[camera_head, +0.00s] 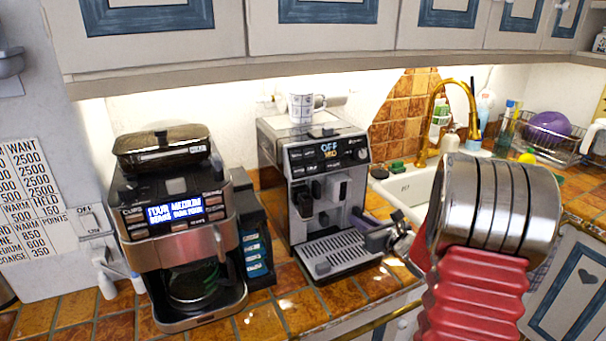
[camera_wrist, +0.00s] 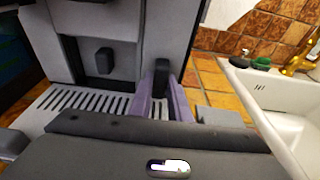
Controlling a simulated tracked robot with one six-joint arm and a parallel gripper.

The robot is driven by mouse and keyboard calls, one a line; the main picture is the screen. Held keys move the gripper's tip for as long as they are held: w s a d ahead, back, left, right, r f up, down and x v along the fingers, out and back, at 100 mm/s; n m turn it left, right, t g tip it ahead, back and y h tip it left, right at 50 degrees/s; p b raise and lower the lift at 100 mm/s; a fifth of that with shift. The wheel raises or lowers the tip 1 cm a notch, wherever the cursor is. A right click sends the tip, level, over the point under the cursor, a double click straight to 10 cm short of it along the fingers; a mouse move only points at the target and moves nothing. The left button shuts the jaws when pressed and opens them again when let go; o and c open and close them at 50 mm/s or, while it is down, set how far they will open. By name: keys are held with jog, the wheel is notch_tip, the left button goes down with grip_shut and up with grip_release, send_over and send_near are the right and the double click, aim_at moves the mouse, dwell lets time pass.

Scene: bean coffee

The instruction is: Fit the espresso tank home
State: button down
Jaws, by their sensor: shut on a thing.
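The grey espresso machine (camera_head: 322,155) stands on the tiled counter in the middle of the head view. Its front and slotted drip tray (camera_wrist: 85,102) fill the left of the wrist view. My gripper (camera_head: 360,213) reaches in from the right to the machine's lower front right. In the wrist view its purple fingers (camera_wrist: 163,98) are shut on a dark upright grip (camera_wrist: 162,72), which looks like part of the espresso tank. The tank's body is not clearly told apart from the machine's front, so how deep it sits cannot be told.
A coffee maker (camera_head: 178,235) with a lit display stands close on the left. A patterned cup (camera_head: 301,107) is on top of the espresso machine. The white sink (camera_head: 408,188) and gold tap (camera_head: 447,110) are to the right. Cupboards (camera_head: 340,27) hang above.

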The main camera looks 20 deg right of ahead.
jog(key=c, duration=1.6)
grip_release()
jog(key=shift+o, duration=0.2)
jog(key=v, duration=1.3)
jog(key=shift+s, duration=0.3)
jog(key=shift+a, duration=0.1)
